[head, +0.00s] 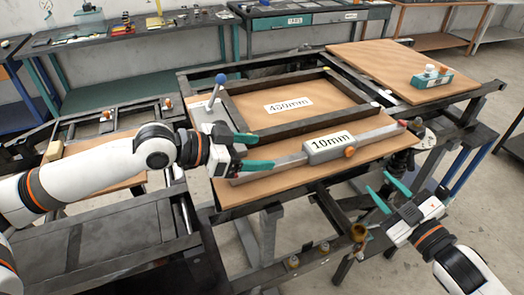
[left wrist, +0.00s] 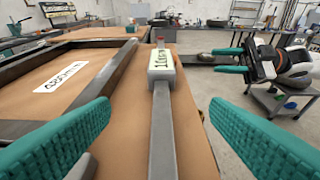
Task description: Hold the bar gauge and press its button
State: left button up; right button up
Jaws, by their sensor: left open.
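The bar gauge is a long grey bar (head: 285,163) with a grey housing labelled 10mm (head: 310,149) and an orange button (head: 350,152) on the housing's side. It lies on a brown board, and its far end has a red tip (head: 402,124). My left gripper (head: 252,152) is open near the bar's left end. In the left wrist view the bar (left wrist: 164,130) runs between the two spread teal fingers, apart from both; the orange button is not visible there. My right gripper (head: 377,181) is open and empty, in front of the board on the right; it also shows in the left wrist view (left wrist: 201,62).
A dark square frame around a 450mm label (head: 289,105) lies just behind the gauge. A teal holder (head: 431,79) sits on the back-right board. Open floor lies at front right.

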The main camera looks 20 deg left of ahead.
aim_at(300, 155)
pick_arm(q)
jog(key=x, duration=1.2)
jog(key=shift+f, duration=0.15)
jog(key=shift+s, duration=0.1)
jog(key=shift+c, duration=0.2)
jog(key=c, duration=1.2)
jog(key=o, duration=0.4)
jog(key=c, duration=0.3)
